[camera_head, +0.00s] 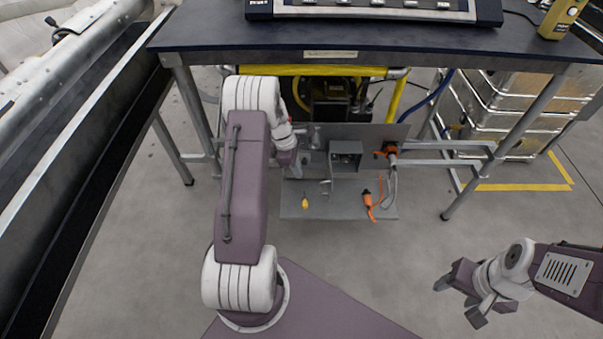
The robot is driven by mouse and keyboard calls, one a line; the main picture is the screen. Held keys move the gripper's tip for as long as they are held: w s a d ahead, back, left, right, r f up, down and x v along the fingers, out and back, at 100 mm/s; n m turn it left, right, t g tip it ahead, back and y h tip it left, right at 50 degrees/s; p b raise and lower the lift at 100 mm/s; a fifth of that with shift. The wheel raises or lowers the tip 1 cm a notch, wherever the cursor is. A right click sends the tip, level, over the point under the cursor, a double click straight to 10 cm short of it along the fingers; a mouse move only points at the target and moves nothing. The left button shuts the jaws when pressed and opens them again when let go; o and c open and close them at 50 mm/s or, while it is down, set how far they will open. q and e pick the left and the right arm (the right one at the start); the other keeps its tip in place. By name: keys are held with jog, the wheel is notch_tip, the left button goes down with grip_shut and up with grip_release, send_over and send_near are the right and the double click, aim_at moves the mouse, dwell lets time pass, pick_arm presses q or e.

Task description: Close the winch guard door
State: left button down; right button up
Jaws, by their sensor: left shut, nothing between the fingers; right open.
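A grey metal fixture (335,200) sits under the dark table. It has a back plate, a small box-like housing (346,149) and a flat lower panel. I cannot tell for sure which part is the winch guard door. My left arm reaches forward and bends down, so its gripper (294,170) is at the left end of the fixture, close to the housing. The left gripper is shut with nothing in it; its tips are small and partly hidden. My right gripper (459,301) is open and empty above the floor at the lower right, well apart from the fixture.
The dark table (420,38) overhangs the fixture, with metal legs either side. A yellow tag (305,203) and an orange-handled item (369,200) are on the fixture. Metal cases (510,110) stand at right. A dark rail runs along the left. The front floor is clear.

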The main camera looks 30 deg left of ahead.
pick_arm(q)
jog(key=w+d+f+b, duration=0.2)
jog(key=d+f+b, duration=0.1)
jog(key=d+f, duration=0.2)
jog(key=shift+w+f, duration=0.15)
jog(key=shift+f, duration=0.5)
pick_arm(e)
notch_tip(320, 180, down, 4)
jog(key=shift+f, duration=0.2)
pick_arm(q)
jog(key=shift+d, duration=0.15)
pick_arm(e)
jog(key=shift+r, duration=0.1)
